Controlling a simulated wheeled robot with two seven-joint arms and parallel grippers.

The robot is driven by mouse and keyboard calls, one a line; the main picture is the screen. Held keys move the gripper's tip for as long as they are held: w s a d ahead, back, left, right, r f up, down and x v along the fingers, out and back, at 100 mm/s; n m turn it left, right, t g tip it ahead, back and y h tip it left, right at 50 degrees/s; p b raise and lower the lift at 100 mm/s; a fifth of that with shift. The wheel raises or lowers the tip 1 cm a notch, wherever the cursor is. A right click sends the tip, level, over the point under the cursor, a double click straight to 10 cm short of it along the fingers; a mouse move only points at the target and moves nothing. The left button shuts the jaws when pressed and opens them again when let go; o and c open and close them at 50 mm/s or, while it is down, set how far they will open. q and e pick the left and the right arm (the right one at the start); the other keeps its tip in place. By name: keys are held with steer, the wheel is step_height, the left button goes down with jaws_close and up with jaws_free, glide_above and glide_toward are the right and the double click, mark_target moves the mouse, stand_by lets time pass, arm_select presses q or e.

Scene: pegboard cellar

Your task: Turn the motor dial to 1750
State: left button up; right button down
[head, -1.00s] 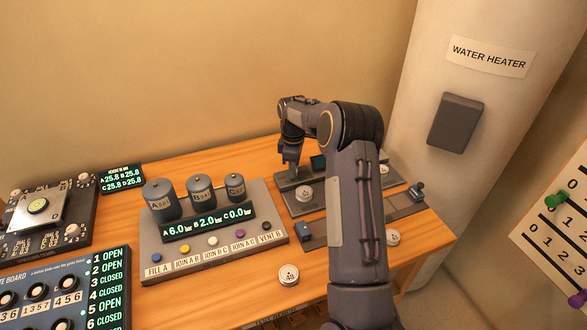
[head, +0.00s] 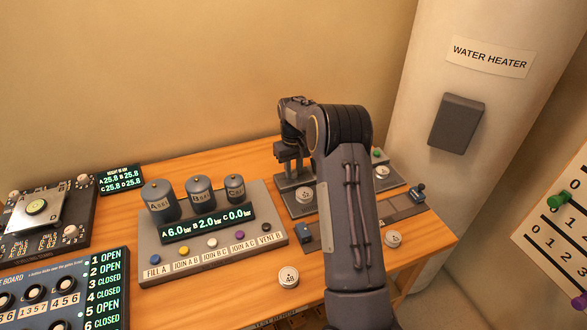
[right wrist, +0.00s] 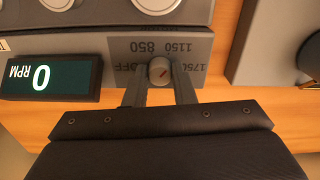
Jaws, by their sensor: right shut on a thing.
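The motor dial (right wrist: 160,71) is a small grey knob with a red mark, on a grey panel (right wrist: 125,46) in the right wrist view. Labels OFF, 1150, 850 and 1750 stand around it, partly covered. The red mark slants up and to the right in that view. My right gripper (right wrist: 160,80) is shut on the dial, one finger at each side. The display (right wrist: 42,75) beside it reads 0 RPM. In the head view my right gripper (head: 288,160) reaches down at the motor unit (head: 297,208), and my arm hides part of it. My left gripper is not in view.
Left of the motor unit stands a panel with three grey tanks (head: 199,190) and coloured buttons. A white round knob (head: 288,277) sits at the table front. The water heater (head: 430,60) stands behind right.

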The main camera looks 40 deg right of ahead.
mark_target(293, 171)
steer(key=m, duration=0.5)
steer(key=shift+r+m, duration=0.1)
steer(key=shift+m, duration=0.2)
steer(key=shift+w+m, duration=0.1)
steer(key=shift+m, duration=2.1)
steer(key=c, duration=1.2)
jaws_free()
step_height(293, 171, up, 7)
steer(key=shift+r, duration=0.35)
